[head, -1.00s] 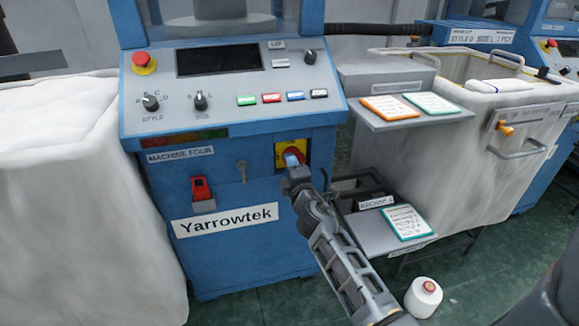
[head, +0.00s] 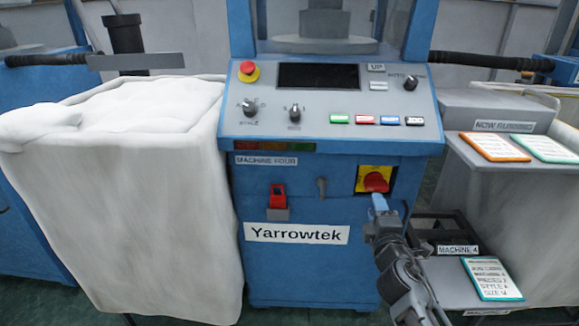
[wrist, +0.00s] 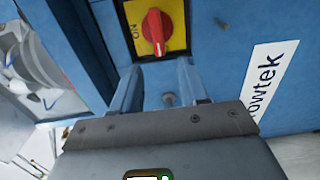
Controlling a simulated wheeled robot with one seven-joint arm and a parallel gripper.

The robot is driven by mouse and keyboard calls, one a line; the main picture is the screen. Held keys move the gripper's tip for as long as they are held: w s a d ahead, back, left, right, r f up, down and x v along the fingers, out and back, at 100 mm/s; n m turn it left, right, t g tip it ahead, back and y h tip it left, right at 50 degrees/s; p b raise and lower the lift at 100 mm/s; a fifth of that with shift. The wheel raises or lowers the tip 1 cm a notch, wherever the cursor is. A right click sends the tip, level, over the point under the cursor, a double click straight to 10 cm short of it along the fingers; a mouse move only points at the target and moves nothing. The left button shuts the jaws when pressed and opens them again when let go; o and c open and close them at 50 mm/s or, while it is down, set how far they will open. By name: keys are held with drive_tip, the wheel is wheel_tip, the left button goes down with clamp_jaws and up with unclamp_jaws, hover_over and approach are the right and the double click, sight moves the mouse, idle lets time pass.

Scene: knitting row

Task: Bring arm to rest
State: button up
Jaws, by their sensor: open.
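My gripper (head: 379,203) is in front of the blue machine's front panel, just below the red rotary switch (head: 375,182) on its yellow plate. In the wrist view, my gripper (wrist: 159,82) has its two fingers apart with nothing between them. The red switch (wrist: 154,32) stands beyond the fingertips there, with "ON" readable on the plate beside it. The fingers look clear of the knob. My arm reaches in from the lower right in the head view.
The blue machine (head: 300,270) labelled Yarrowtek fills the middle. A white cloth-covered bin (head: 150,200) stands at left. At right are a shelf with orange and green cards (head: 495,147) and a lower shelf with a teal-edged card (head: 492,278).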

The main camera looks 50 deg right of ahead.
drive_tip(key=s+a+m+t+y+p, duration=0.15)
drive_tip(key=s+a+y, duration=0.3)
drive_tip(key=a, duration=0.65)
drive_tip(key=s+a+t+y+p, duration=0.1)
drive_tip(key=s+a+y+p, duration=0.3)
drive_tip(key=a, duration=0.6)
drive_tip(key=s+a+r+m+y+p, duration=0.3)
drive_tip(key=s+a+r+m+y, duration=0.2)
drive_tip(key=s+a+r, duration=0.9)
drive_tip(key=shift+s+a+r+m+p, duration=0.3)
drive_tip(key=shift+s+r+m, duration=0.35)
drive_tip(key=shift+s+m, duration=0.3)
